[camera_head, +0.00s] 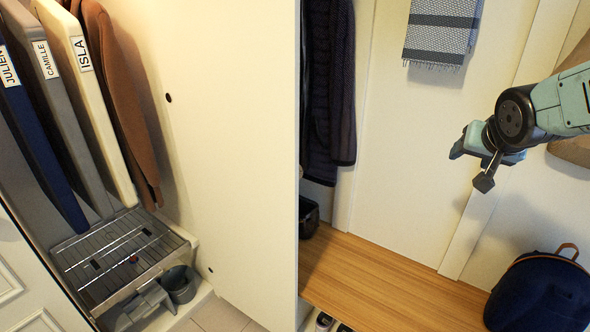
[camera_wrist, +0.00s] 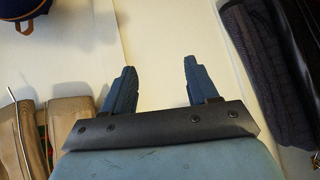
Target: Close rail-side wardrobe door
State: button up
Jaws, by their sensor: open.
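A tall cream panel (camera_head: 245,150) stands upright across the middle of the head view, right of the wardrobe interior. It looks like the wardrobe door standing open, with small dark fittings at its left and floor tiles below it; where it meets the side wall is hard to tell. Its free vertical edge is near the picture's middle. A white moulded panel (camera_head: 30,290) shows at the lower left, possibly another door. My gripper (camera_head: 472,165) is open and empty at the right, before the pale wall, well apart from the cream panel. Its spread fingers (camera_wrist: 160,75) show in the wrist view.
The wardrobe holds labelled garment covers (camera_head: 85,100), a brown coat (camera_head: 130,100) and a wire rack (camera_head: 110,255). Right of the cream panel are a dark quilted jacket (camera_head: 340,80), a towel (camera_head: 440,35), a wooden bench (camera_head: 390,285) and a navy backpack (camera_head: 540,295). The bench's middle is clear.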

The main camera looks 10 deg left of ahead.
aim_at(295, 171)
jog(key=w+a+f+t+y, duration=0.1)
jog(key=w+a+f+y, duration=0.35)
jog(key=a, duration=0.25)
jog(key=w+a+f+t+y, duration=0.1)
jog(key=w+a+f+y, duration=0.25)
jog(key=w+a, duration=0.3)
jog(key=s+a+f+m+g+y, duration=0.25)
jog(key=a+f+y, duration=0.2)
jog(key=a, duration=0.25)
jog(key=s+a+f+m+g+y, duration=0.25)
jog(key=s+a+y, duration=0.2)
jog(key=a, duration=0.25)
jog(key=shift+n+y, duration=0.3)
jog(key=shift+n, duration=0.1)
jog(key=x, duration=0.6)
jog(key=w+x, duration=0.1)
jog(key=x, duration=0.6)
jog(key=shift+w+d+f, duration=0.1)
jog(key=shift+w+d, duration=0.05)
jog(key=shift+d, duration=0.15)
jog(key=shift+c, duration=0.4)
